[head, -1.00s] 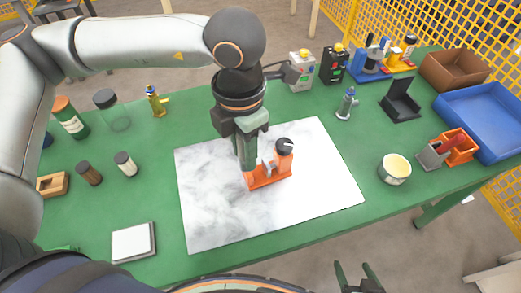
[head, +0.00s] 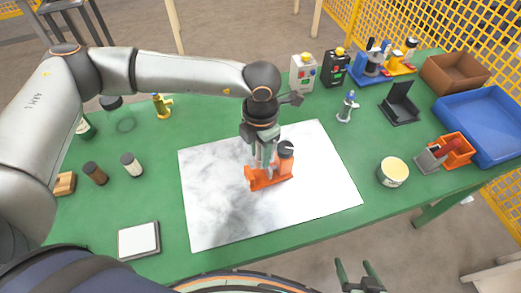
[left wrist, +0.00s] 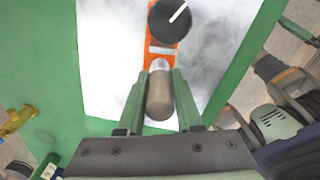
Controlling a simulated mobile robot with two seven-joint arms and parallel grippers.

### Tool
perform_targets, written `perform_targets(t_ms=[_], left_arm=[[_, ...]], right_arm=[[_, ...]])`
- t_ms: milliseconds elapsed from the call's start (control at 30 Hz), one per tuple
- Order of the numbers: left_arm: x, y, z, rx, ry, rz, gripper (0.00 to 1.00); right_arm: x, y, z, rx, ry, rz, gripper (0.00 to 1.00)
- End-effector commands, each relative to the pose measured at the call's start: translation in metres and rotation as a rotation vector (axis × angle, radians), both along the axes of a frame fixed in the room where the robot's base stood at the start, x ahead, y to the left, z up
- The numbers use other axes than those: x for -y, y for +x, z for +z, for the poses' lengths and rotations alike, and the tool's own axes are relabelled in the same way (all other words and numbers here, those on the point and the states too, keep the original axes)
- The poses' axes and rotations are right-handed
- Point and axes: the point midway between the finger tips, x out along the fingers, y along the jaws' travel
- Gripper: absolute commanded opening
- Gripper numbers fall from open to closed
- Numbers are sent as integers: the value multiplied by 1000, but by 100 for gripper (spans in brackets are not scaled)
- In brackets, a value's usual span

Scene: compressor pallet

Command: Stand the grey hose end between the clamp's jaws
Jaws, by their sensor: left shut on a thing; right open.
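The orange clamp (head: 268,180) with its black knob (head: 285,149) stands on the white marbled board. In the left wrist view, the clamp (left wrist: 161,52) is just beyond my fingertips. My left gripper (head: 264,160) is above the clamp's left part, beside the knob. It is shut on the grey hose end (left wrist: 159,98), a rounded grey-brown cylinder between the two fingers. Its pale far tip overlaps the clamp's orange body in that view; I cannot tell whether it touches or sits between the jaws. My right gripper (head: 358,274) is open and empty at the bottom edge.
The marbled board (head: 225,215) is otherwise clear. A cream tub (head: 393,172), an orange bin (head: 457,149) and a blue tray (head: 485,120) are at the right. Two small bottles and a white square pad (head: 138,240) are at the left.

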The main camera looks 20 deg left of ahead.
Motion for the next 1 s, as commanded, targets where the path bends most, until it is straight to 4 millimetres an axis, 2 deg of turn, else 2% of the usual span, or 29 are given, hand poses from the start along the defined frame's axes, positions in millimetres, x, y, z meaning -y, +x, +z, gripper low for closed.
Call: perform_targets(t_ms=[667,700,933,1000], left_arm=[[0,0,-11,1,-1,0,0],[0,0,-11,0,0,0,39],[0,0,-11,0,0,1,65],[0,0,-11,0,0,1,65]], right_arm=[[0,0,-14,0,0,0,81],[0,0,-14,0,0,0,81],[0,0,-14,0,1,-1,81],[0,0,-14,0,1,-1,81]])
